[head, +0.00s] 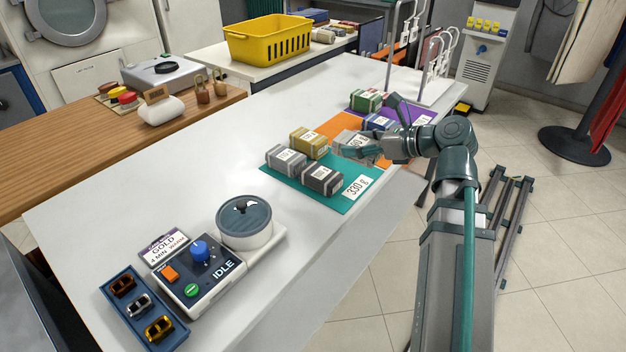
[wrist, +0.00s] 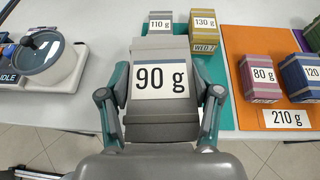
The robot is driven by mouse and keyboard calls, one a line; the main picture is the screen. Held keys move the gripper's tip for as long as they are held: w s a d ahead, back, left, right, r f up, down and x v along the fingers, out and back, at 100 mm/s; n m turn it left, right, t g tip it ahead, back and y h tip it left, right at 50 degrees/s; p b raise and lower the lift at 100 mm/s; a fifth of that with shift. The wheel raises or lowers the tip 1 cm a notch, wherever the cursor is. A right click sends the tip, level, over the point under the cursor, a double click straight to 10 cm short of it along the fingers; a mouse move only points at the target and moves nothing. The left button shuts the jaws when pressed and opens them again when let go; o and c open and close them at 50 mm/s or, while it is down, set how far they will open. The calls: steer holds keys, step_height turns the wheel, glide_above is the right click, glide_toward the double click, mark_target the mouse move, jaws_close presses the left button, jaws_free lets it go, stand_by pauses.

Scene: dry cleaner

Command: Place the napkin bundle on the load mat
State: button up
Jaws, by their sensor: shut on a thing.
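My gripper (head: 348,143) is shut on a grey bundle (head: 354,140). In the wrist view the bundle (wrist: 165,52) lies between both fingers, and its label reads 90 g. In the head view it shows near the border of a teal mat (head: 300,200) and an orange mat (head: 342,124); its height is hard to tell. The teal mat carries a light grey bundle (head: 286,159), a gold bundle (head: 309,141) and a dark grey bundle (head: 322,180). The teal mat's card reads 330 g. No mat is marked as the load mat, and I cannot tell which bundle holds napkins.
A pink 80 g bundle (wrist: 262,76) and a blue bundle (wrist: 300,80) stand beside the orange mat's 210 g card (wrist: 287,118). A green bundle (head: 366,100) sits on a purple mat (head: 412,115). A control unit (head: 205,285) stands at front left. Bare white counter (head: 150,190) lies left.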

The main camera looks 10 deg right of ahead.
steer(key=shift+s+r, duration=0.2)
steer(key=shift+r, duration=0.05)
steer(key=shift+f+m+h+p, duration=0.1)
steer(key=shift+m+h+p, duration=0.2)
steer(key=shift+p, duration=0.05)
steer(key=w+p, duration=0.1)
steer(key=p, duration=0.2)
steer(key=shift+r+p, duration=0.25)
steer(key=shift+p, duration=0.05)
steer(key=w+p, duration=0.1)
steer(key=p, duration=0.4)
steer(key=shift+f+t, duration=0.15)
steer(key=shift+t, duration=0.15)
steer(key=shift+p, duration=0.85)
steer(key=p, duration=0.6)
steer(key=shift+w+f+p, duration=0.1)
steer(key=shift+f+p, duration=0.2)
